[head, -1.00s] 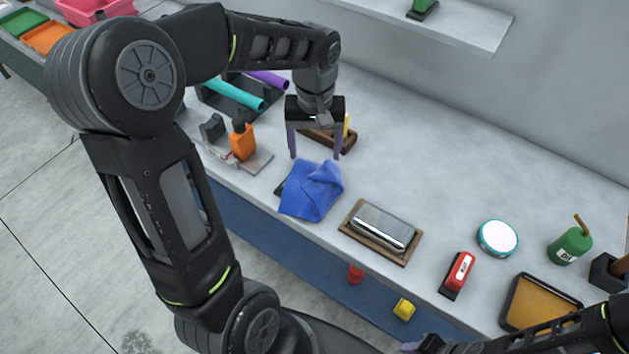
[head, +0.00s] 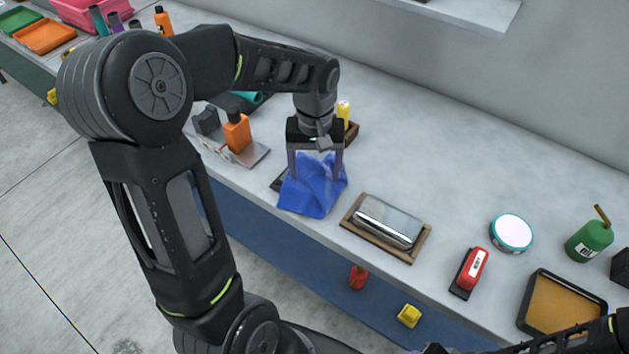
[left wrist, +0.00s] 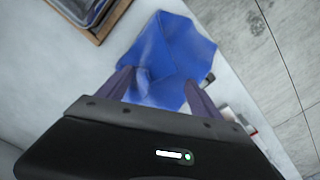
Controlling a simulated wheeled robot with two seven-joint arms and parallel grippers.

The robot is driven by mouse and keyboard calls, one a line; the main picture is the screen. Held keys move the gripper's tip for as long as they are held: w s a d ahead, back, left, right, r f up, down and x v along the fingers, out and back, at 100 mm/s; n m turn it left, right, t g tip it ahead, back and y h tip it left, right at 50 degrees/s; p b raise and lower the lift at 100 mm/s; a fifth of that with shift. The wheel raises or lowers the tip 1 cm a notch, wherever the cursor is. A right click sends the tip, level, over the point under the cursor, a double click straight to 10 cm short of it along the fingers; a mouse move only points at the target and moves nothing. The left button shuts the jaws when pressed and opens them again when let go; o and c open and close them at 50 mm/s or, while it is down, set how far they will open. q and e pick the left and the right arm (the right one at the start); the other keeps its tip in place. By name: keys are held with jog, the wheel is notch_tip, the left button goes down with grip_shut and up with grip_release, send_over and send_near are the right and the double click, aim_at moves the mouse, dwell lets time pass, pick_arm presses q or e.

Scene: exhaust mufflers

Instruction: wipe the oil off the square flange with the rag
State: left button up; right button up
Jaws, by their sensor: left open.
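The crumpled blue rag (head: 311,197) lies on a dark base near the bench's front edge. My left gripper (head: 315,174) is open over the rag, its fingers pointing down at either side of the rag's raised part. In the left wrist view the rag (left wrist: 168,52) bulges between the spread fingers (left wrist: 158,88); whether they touch it I cannot tell. A shiny muffler (head: 389,221) lies in a wooden tray (head: 412,255) to the right. I cannot make out the square flange or oil. Only a bit of my right gripper (head: 436,349) shows at the bottom edge.
An orange bottle (head: 237,132) on a grey plate and a wooden holder (head: 351,131) stand behind the rag. A red device (head: 470,271), a round tin (head: 511,233), a green oil can (head: 589,241) and an amber tray (head: 561,306) stand to the right. The back middle bench is clear.

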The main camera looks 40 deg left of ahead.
pick_arm(q)
jog(key=shift+s+a+f, duration=0.15)
jog(key=shift+f, duration=0.05)
jog(key=c, duration=0.9)
dwell(0.3)
jog(key=shift+s+a, duration=0.1)
jog(key=shift+s, duration=0.05)
jog(key=shift+c, duration=1.2)
jog(key=shift+f, duration=0.15)
jog(key=shift+c, duration=1.9)
jog(key=r+p, duration=0.3)
jog(key=r, duration=0.1)
jog(key=r+p, duration=0.3)
jog(key=r, duration=0.1)
jog(key=r+p, duration=0.3)
jog(key=r, duration=0.1)
jog(key=shift+w+r, duration=0.25)
jog(key=shift+r, duration=0.05)
grip_shut()
jog(key=shift+f, duration=0.1)
